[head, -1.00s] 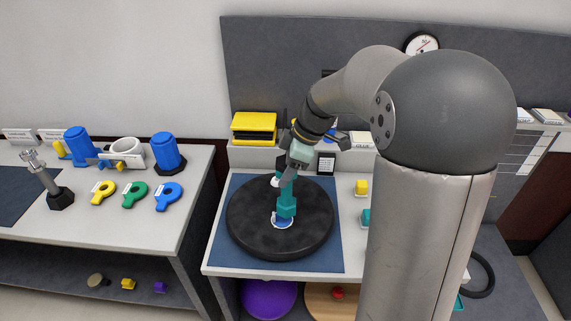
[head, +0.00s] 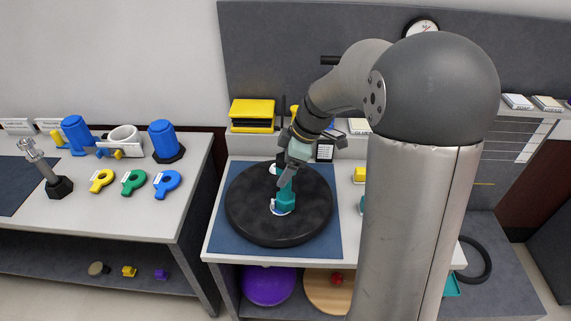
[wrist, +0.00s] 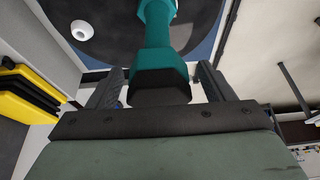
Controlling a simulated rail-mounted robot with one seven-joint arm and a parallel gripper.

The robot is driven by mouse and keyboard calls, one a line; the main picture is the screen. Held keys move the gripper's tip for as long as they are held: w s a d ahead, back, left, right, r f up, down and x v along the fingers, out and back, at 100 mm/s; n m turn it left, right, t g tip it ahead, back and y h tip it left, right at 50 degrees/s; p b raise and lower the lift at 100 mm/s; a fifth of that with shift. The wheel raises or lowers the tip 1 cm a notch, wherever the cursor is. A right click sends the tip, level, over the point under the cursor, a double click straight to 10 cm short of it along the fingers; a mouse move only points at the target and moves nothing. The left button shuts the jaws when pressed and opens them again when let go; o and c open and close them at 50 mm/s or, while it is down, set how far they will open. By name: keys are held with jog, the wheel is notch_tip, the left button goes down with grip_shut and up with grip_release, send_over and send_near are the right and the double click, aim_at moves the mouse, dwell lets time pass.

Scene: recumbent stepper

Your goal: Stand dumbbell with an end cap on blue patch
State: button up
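The teal dumbbell (head: 286,195) stands on end on a round black disc (head: 245,215), roughly upright. Its lower end is at a small blue patch with a pale rim (head: 283,209); how fully it covers the patch cannot be seen. In the wrist view the dumbbell (wrist: 158,50) points away from me, its dark near end cap (wrist: 160,92) closest. My gripper (wrist: 160,80) is around this near end, one finger on each side. The fingers look apart from it, with narrow gaps. In the head view my gripper (head: 296,165) hides the dumbbell's upper end.
A white round piece (wrist: 82,30) lies on the disc. The disc rests on a dark blue mat (head: 222,235). The left table holds blue cylinders (head: 163,140) and flat coloured rings (head: 134,181).

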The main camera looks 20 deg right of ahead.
jog(key=shift+r, duration=0.1)
jog(key=shift+r, duration=0.2)
jog(key=v, duration=1.2)
jog(key=s+a+f+m+h, duration=0.1)
jog(key=s+f+m, duration=0.3)
jog(key=s, duration=0.3)
jog(key=s+a+f+m+h, duration=0.1)
jog(key=s+f+m, duration=0.3)
jog(key=s, duration=0.4)
jog(key=s+a+f+m+g+h, duration=0.1)
jog(key=s+a+f+m+h, duration=0.1)
jog(key=s+f+m, duration=0.2)
jog(key=s+m, duration=0.2)
jog(key=s, duration=0.2)
jog(key=shift+a+b, duration=0.35)
jog(key=shift+a, duration=0.05)
